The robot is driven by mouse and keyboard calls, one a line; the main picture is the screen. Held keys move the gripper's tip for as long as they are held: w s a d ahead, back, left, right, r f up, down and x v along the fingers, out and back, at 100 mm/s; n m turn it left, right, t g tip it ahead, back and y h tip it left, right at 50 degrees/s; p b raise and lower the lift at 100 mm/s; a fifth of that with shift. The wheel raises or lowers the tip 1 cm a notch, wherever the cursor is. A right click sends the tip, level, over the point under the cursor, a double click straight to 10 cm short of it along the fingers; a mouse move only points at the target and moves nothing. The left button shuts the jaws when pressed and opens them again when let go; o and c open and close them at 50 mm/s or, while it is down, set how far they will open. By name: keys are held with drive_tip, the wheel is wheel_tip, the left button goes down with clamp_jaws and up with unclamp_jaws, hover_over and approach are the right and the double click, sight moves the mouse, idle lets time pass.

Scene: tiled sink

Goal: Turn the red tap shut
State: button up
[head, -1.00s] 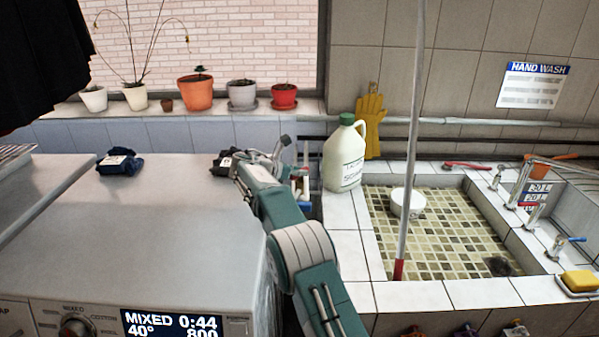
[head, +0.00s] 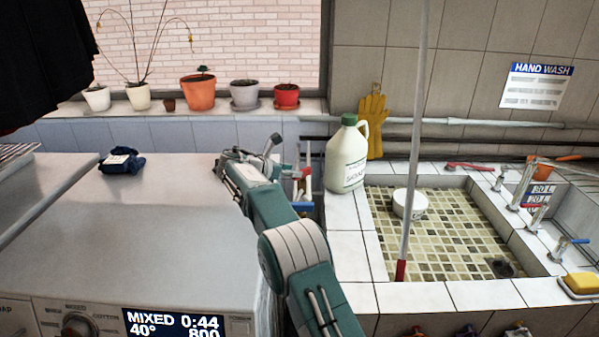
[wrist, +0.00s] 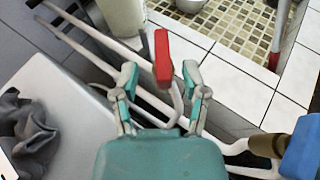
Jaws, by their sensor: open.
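The red tap handle (wrist: 162,57) is an upright red lever on a white pipe in the wrist view. My gripper (wrist: 160,80) is open, with one finger on each side of the lever's line; I cannot tell whether either finger touches it. In the head view a small red handle (head: 300,173) shows in the gap right of the washing machine, beside the end of my arm, which hides part of the pipes. The fingertips are not clear there.
A blue handle (wrist: 302,148) sits on the pipe at lower right. The washing machine (head: 180,230) stands left, with dark cloth (wrist: 35,135) on it. A white jug (head: 346,160) stands on the tiled sink edge.

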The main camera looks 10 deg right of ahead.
drive_tip(key=v, duration=0.8)
drive_tip(key=shift+a, duration=0.2)
drive_tip(key=shift+f, duration=0.15)
drive_tip(key=f+h, duration=0.1)
drive_tip(key=f+t+h, duration=0.1)
drive_tip(key=f, duration=0.1)
drive_tip(key=d+f+h, duration=0.1)
drive_tip(key=shift+s+f+t+h, duration=0.15)
drive_tip(key=shift+f+t+h, duration=0.15)
drive_tip(key=shift+t, duration=0.1)
drive_tip(key=shift+a+f+t, duration=0.15)
drive_tip(key=shift+f+t, duration=0.1)
drive_tip(key=shift+t, duration=0.05)
drive_tip(key=x, duration=1.1)
drive_tip(key=shift+r, duration=0.2)
